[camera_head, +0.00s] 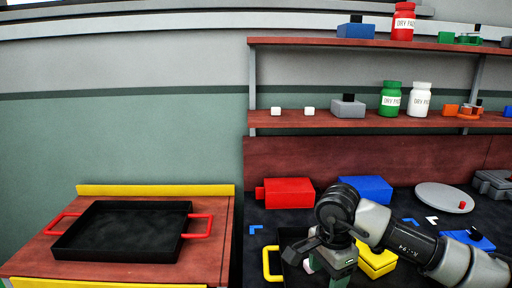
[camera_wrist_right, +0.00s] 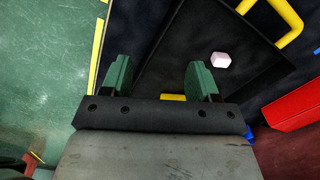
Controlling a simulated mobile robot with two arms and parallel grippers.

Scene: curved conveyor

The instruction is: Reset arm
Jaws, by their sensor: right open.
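My right arm comes in from the right in the head view, and its right gripper (camera_head: 338,265) hangs low over the dark worktop (camera_head: 262,222). In the right wrist view the two green fingers of the gripper (camera_wrist_right: 160,80) are spread apart with nothing between them. Below them lies a black tray (camera_wrist_right: 165,60) with yellow handles (camera_wrist_right: 285,22). A small pale pink cube (camera_wrist_right: 221,60) lies in the tray, to the right of the fingers and apart from them. My left gripper is in neither view.
A black tray with red handles (camera_head: 197,226) sits on the left table. A red box (camera_head: 288,192), a blue box (camera_head: 365,189) and a yellow box (camera_head: 377,262) stand near my right arm. Shelves (camera_head: 350,121) with bottles and blocks are behind. The floor (camera_wrist_right: 45,60) shows left in the wrist view.

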